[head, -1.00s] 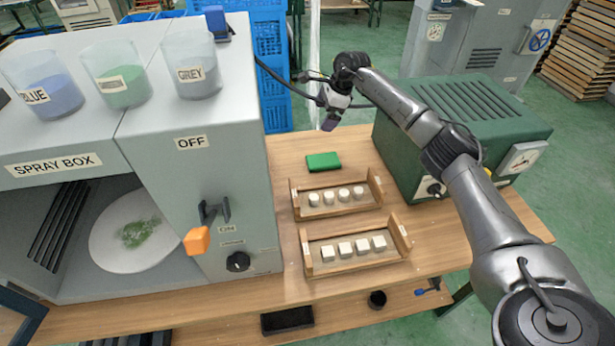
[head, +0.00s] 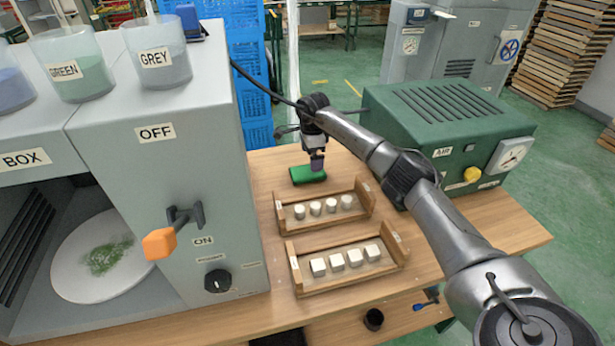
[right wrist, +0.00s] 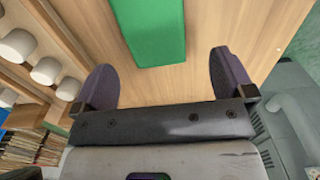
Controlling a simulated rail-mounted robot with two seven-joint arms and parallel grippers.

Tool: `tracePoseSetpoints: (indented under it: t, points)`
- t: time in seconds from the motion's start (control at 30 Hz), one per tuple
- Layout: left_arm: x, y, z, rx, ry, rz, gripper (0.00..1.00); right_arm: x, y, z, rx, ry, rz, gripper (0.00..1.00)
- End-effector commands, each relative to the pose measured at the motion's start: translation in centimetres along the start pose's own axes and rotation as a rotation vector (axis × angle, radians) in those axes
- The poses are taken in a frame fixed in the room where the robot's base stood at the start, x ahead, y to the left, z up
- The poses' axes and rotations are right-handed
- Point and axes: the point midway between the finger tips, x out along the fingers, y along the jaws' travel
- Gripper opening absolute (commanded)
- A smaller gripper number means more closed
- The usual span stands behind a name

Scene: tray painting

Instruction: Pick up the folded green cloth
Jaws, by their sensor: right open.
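The folded green cloth (head: 306,175) lies flat on the wooden table, behind the two trays. It also shows in the right wrist view (right wrist: 152,28), at the top and ahead of the fingers. My right gripper (head: 317,163) is close to the cloth, at its right end in the head view. In the right wrist view my right gripper (right wrist: 165,85) has its two fingers spread wide, with bare table between them. It is open and empty. The cloth lies beyond the fingertips, roughly in line with the gap. My left gripper is not in view.
A tray of white cylinders (head: 277,214) and a tray of white cubes (head: 297,277) stand in front of the cloth. The grey spray box (head: 215,190) is on the left. The green air machine (head: 450,120) is on the right. Bare table surrounds the cloth.

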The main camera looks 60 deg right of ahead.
Motion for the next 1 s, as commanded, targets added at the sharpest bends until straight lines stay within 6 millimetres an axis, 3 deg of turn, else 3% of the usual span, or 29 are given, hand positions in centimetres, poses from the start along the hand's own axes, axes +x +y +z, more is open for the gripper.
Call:
tracePoseSetpoints:
  t: [0.27, 0.6, 0.87, 1.0]
  points:
    - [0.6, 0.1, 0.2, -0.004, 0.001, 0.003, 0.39, 1.3, 0.2, 0.1, -0.002, 0.000, 0.001, 1.00]
    - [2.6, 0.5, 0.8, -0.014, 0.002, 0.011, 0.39, 5.3, 0.6, 0.3, -0.001, -0.002, 0.000, 1.00]
    - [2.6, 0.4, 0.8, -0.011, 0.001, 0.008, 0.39, 5.5, 0.6, 0.2, -0.001, -0.002, -0.001, 1.00]
    - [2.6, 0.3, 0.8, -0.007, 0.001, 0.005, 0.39, 5.5, 0.6, 0.2, -0.001, -0.001, -0.001, 0.88]
